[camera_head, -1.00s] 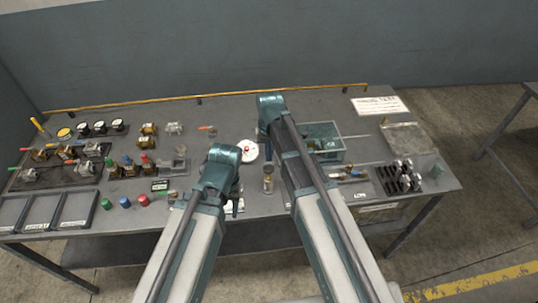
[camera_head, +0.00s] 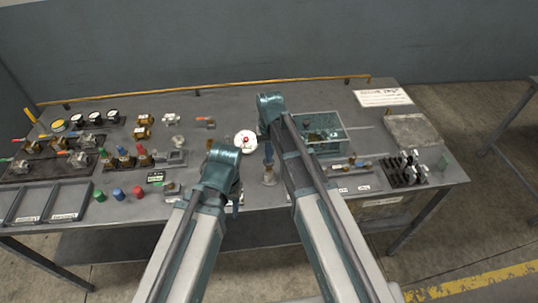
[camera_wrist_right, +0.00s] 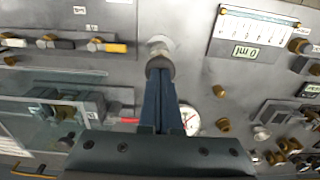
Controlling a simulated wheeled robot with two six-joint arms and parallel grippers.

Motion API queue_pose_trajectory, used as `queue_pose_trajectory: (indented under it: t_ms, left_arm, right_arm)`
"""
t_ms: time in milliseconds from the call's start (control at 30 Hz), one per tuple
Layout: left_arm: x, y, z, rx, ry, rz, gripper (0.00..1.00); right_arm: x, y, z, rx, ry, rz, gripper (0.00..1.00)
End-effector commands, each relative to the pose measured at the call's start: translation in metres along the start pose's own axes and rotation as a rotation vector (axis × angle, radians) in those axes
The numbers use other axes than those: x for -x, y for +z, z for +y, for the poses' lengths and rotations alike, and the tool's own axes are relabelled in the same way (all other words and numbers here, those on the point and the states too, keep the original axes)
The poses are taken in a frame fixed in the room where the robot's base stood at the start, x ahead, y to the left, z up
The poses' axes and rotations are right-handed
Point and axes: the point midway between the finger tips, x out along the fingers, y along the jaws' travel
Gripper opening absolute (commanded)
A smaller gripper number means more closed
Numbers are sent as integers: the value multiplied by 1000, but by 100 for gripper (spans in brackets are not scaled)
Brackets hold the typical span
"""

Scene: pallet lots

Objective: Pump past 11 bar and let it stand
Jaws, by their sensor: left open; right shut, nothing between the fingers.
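A white round gauge with a red centre (camera_head: 245,141) stands mid-table, between my two wrists. It also shows in the right wrist view (camera_wrist_right: 191,121), partly behind my fingers. A small upright grey fitting with a round top (camera_head: 268,179) stands near the front of the table; I cannot tell whether it is the pump's handle. My right gripper (camera_head: 268,153) is shut and empty, pointing down just over it. In the right wrist view the fingertips (camera_wrist_right: 160,72) are at a round grey knob (camera_wrist_right: 158,45); contact is unclear. My left gripper (camera_head: 237,192) is open, mostly hidden by its arm. The gauge reading is too small to tell.
A clear bin with parts (camera_head: 344,140) stands right of my right wrist. A dark rack (camera_head: 405,172) is further right. Valves (camera_head: 85,143), coloured caps (camera_head: 118,193) and trays (camera_head: 70,202) fill the left side. A yellow rail (camera_head: 200,92) runs along the back edge.

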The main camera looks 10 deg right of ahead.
Motion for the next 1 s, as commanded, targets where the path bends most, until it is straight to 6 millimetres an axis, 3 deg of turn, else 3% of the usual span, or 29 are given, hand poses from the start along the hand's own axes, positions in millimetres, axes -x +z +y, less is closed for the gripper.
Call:
queue_pose_trajectory:
  t_ms: [33, 133, 567, 767, 1000]
  left_arm:
    - [-13, -1, 1, 0, 0, 0, 47]
    - [-21, -1, 2, 1, 0, 0, 47]
    - [-19, -1, 2, 1, 0, 0, 47]
    - [-10, -1, 1, 0, 0, 0, 47]
    - [19, 1, -2, 0, 0, 0, 47]
  right_arm:
    - [-13, 0, 0, 0, 0, 0, 0]
    - [-21, 0, 0, 0, 0, -1, 0]
    - [-20, 3, 0, 0, -1, -6, 0]
    - [-10, 3, 0, 0, -1, -5, 0]
    - [19, 2, 3, -1, 0, 0, 0]
